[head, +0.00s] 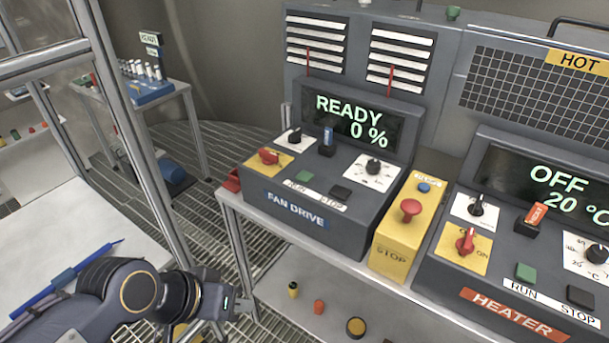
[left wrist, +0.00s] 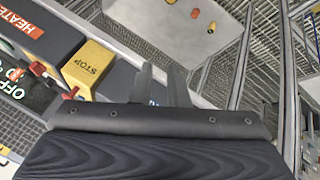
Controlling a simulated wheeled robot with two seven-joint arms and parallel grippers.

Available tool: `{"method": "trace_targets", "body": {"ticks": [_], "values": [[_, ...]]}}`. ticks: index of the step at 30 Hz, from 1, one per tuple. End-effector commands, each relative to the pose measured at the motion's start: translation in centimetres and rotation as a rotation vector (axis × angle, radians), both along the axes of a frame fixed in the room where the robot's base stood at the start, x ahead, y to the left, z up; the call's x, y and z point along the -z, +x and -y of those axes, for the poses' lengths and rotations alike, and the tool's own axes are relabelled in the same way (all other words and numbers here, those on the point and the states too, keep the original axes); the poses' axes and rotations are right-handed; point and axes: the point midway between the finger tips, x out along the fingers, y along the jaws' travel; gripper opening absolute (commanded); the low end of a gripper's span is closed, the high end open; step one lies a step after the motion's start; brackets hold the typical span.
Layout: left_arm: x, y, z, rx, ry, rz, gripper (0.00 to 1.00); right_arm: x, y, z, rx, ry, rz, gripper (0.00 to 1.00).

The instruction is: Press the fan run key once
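The fan drive (head: 310,200) is a dark grey console whose display (head: 352,122) reads READY 0 %. Its run key (head: 304,176) is a small green square above the RUN label. A black stop key (head: 340,192) sits to its right. My left gripper (head: 238,304) is below and to the left of the fan drive, in front of the bench, well apart from the key. In the left wrist view its two fingers (left wrist: 161,85) stand a little apart with nothing between them. The run key cannot be made out in the left wrist view. My right gripper is not in view.
A yellow stop box (head: 403,228) with a red mushroom button stands right of the fan drive. The heater console (head: 510,270), reading OFF 20 °C, is farther right. A metal frame post (head: 128,130) rises at the left. A blue pen (head: 70,276) lies on a white table.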

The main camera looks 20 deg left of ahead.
Motion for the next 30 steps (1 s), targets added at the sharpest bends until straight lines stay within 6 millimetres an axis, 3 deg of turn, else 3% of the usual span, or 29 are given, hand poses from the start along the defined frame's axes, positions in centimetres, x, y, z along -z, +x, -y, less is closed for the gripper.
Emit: {"method": "trace_targets", "body": {"ticks": [3,30], "values": [[0.0,0.0,0.0,0.0,0.0,0.0,0.0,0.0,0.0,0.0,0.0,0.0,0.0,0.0],[0.0,0.0,0.0,0.0,0.0,0.0,0.0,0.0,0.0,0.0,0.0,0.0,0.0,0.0]]}}
